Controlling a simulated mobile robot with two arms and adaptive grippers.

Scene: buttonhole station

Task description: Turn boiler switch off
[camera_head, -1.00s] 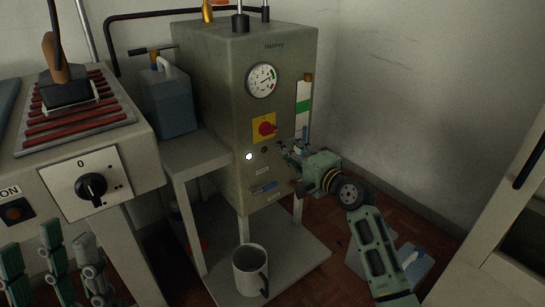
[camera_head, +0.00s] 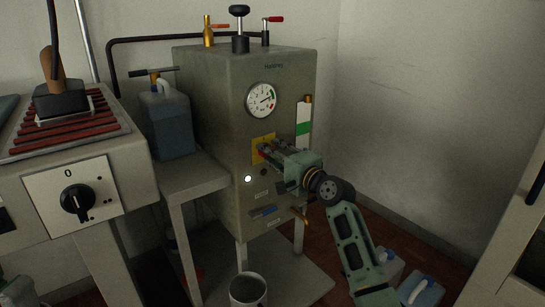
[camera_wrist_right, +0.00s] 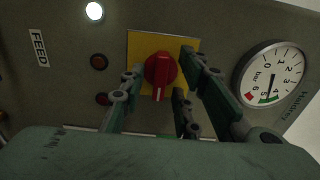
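The boiler switch is a red rotary knob (camera_wrist_right: 160,72) on a yellow plate (camera_wrist_right: 139,45) on the boiler front (camera_head: 212,120). Its white mark points down in the right wrist view. In the head view my right gripper mostly hides the knob, and part of the yellow plate (camera_head: 257,153) shows. My right gripper (camera_wrist_right: 160,80) is open, with fingers on both sides of the knob and gaps beside it. I cannot tell if any finger touches the plate. Only a bit of my left gripper (camera_head: 15,291) shows at the lower left corner; its fingers are mostly cut off.
A white lamp (camera_head: 248,179) glows below the switch, and a pressure gauge (camera_head: 262,100) sits above. A sight glass with a green band (camera_head: 303,128) is at the right. A canister (camera_head: 170,125) and ironing station (camera_head: 75,195) are left.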

